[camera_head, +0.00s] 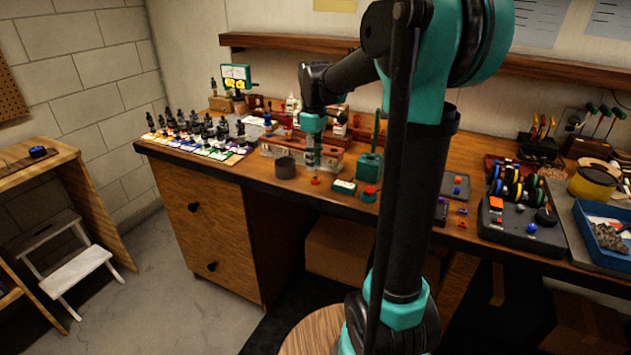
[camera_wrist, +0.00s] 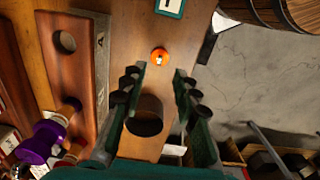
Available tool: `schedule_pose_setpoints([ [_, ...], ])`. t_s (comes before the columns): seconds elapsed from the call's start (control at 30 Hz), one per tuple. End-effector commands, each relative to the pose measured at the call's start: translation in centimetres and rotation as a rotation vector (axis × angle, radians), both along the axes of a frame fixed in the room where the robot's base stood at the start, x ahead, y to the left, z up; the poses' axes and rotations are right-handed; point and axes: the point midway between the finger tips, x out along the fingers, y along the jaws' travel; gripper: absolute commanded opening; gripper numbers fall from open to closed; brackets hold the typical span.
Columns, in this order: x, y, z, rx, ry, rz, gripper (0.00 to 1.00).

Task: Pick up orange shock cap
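In the head view my gripper (camera_head: 312,160) points down above the bench, close over the cap.
A dark round cup (camera_head: 285,168) stands left of the cap; it shows between my fingers in the wrist view (camera_wrist: 146,115). A wooden rack (camera_wrist: 75,75) and a purple-topped part (camera_wrist: 40,142) lie left in the wrist view.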

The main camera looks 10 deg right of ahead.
Motion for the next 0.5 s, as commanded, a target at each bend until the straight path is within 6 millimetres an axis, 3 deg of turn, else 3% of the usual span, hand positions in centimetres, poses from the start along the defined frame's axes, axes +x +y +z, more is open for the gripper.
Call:
schedule_pose_setpoints([
  [0.3,0.0,-0.3,-4.2,0.0,0.0,0.0,0.3],
  [0.5,-0.1,-0.3,-4.6,0.0,0.0,0.0,0.3],
])
